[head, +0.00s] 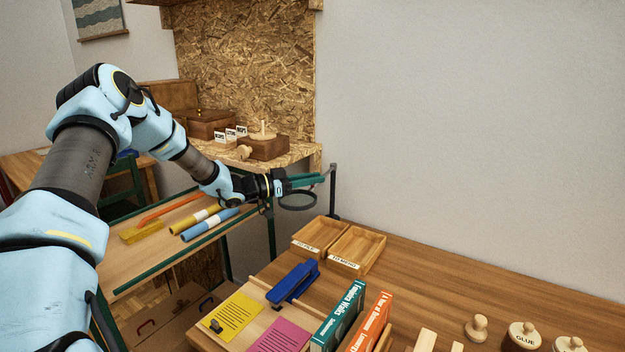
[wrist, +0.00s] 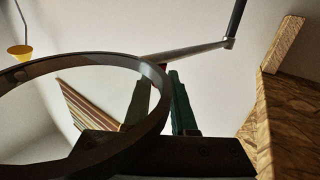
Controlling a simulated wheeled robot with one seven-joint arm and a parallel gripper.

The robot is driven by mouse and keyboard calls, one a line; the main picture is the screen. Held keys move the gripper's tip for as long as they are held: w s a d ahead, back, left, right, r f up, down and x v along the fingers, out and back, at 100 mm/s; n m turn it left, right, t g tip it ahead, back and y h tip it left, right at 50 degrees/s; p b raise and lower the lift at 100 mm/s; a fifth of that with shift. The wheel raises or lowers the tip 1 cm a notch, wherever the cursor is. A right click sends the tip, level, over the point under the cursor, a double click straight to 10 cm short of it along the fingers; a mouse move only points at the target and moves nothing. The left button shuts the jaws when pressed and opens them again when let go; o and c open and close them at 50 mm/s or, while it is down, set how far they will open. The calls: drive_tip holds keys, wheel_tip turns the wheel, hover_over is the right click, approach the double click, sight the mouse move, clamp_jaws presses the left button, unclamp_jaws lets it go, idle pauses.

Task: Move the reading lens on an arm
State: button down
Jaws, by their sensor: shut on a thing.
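The reading lens shows as a dark round ring (head: 298,207) just below my gripper in the head view. A thin metal arm links it to an upright dark post (head: 333,195) at the back left corner of the desk. In the wrist view the ring (wrist: 162,100) fills the left side, and the silver arm (wrist: 200,51) runs to a dark joint at upper right. My gripper (head: 322,177) reaches right, level, with its green fingers shut on the lens arm near the ring. The fingers (wrist: 163,75) also show in the wrist view; the exact contact is partly hidden.
Two wooden trays (head: 340,263) stand on the desk below right of the lens. A blue stapler (head: 293,283), books (head: 338,318) and wooden stamps (head: 477,327) lie nearer. A side table with paper rolls (head: 210,226) is under my arm. Free desk lies right of the trays.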

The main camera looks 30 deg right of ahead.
drive_tip(key=shift+s, duration=0.1)
idle(0.3)
drive_tip(key=s+d+n+t+y+b, duration=0.3)
drive_tip(key=s+d+n+t+b, duration=0.3)
drive_tip(key=d+t+b, duration=0.4)
drive_tip(key=shift+d+n+t+b, duration=0.3)
drive_tip(key=shift+n+t+b, duration=0.55)
drive_tip(key=shift+b, duration=0.65)
drive_tip(key=shift+s, duration=0.1)
drive_tip(key=c, duration=0.7)
unclamp_jaws()
drive_tip(key=shift+c, duration=0.2)
